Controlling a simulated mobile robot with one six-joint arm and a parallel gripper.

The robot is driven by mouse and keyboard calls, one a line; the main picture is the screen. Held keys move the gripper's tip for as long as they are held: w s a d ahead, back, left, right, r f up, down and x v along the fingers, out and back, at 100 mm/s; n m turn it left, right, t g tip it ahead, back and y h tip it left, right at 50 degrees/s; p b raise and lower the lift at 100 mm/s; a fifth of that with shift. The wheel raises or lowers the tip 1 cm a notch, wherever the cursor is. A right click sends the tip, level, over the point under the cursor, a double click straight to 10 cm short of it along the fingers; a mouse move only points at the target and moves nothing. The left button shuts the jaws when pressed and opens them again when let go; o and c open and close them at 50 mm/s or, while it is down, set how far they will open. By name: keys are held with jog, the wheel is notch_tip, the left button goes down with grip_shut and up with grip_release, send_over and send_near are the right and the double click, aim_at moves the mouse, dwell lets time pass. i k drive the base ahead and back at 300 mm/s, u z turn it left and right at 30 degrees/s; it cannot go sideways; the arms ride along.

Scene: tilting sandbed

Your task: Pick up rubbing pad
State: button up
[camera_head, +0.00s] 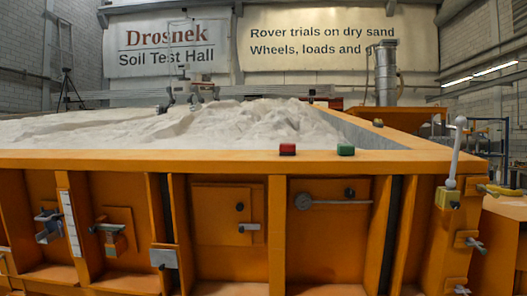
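No object in view is clearly marked as the rubbing pad. Two small blocks rest on the orange front rim of the sandbed: a red block (287,149) with a dark lower part, and to its right a green block (345,150) with a reddish lower part. A third small, dark greenish piece (378,122) lies farther back on the right rim. I cannot tell which of these, if any, is the pad. My gripper is not in view.
The orange sandbed (180,160) spans the front, with pale heaped sand (200,125) inside. An upright grey lever (456,150) stands at its right corner. Handles and clamps (110,230) jut from the front wall. The front rim is otherwise largely clear.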

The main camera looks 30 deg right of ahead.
aim_at(285, 149)
jog(key=u, duration=0.25)
jog(key=k, duration=0.25)
jog(key=u, duration=2.85)
jog(key=k, duration=1.5)
jog(key=z, duration=0.4)
